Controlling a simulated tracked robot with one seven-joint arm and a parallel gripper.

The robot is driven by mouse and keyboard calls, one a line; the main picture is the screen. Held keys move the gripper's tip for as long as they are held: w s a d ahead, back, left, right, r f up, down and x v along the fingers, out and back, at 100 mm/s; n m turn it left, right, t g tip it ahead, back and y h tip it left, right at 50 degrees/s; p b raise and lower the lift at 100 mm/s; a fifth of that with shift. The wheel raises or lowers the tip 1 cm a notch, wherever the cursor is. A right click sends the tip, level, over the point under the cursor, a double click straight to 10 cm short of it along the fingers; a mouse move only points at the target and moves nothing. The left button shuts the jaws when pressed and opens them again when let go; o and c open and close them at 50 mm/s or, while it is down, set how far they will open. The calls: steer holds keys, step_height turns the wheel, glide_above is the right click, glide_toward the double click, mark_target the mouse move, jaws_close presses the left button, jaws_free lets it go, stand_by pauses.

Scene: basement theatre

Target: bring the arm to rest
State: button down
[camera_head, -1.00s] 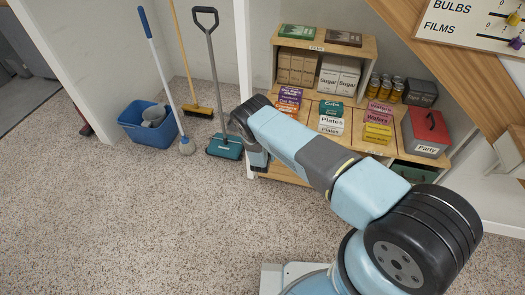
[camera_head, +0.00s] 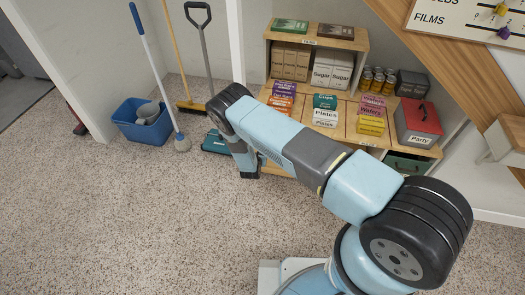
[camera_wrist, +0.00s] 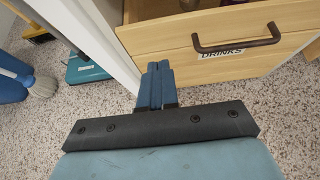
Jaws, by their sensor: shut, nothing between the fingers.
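My arm reaches from the lower right toward the shelf unit (camera_head: 352,128), bent downward at its far end. My gripper (camera_wrist: 157,72) shows in the wrist view with its two blue fingers together and nothing between them. In that view the fingers are in front of the white post (camera_wrist: 98,35) and the wooden drawer front (camera_wrist: 215,45) marked DRINKS. I cannot tell whether they touch either. In the head view the fingertips are hidden or too small to tell; the wrist hangs near the shelf's left end.
A blue bucket (camera_head: 143,122), a mop (camera_head: 157,70), a broom (camera_head: 180,50) and a teal sweeper (camera_head: 215,142) stand left of the shelf. The shelf holds boxes, jars and a red party box (camera_head: 418,122). The speckled floor (camera_head: 110,220) in front is clear.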

steer(key=shift+v, duration=2.05)
steer(key=shift+a, duration=0.1)
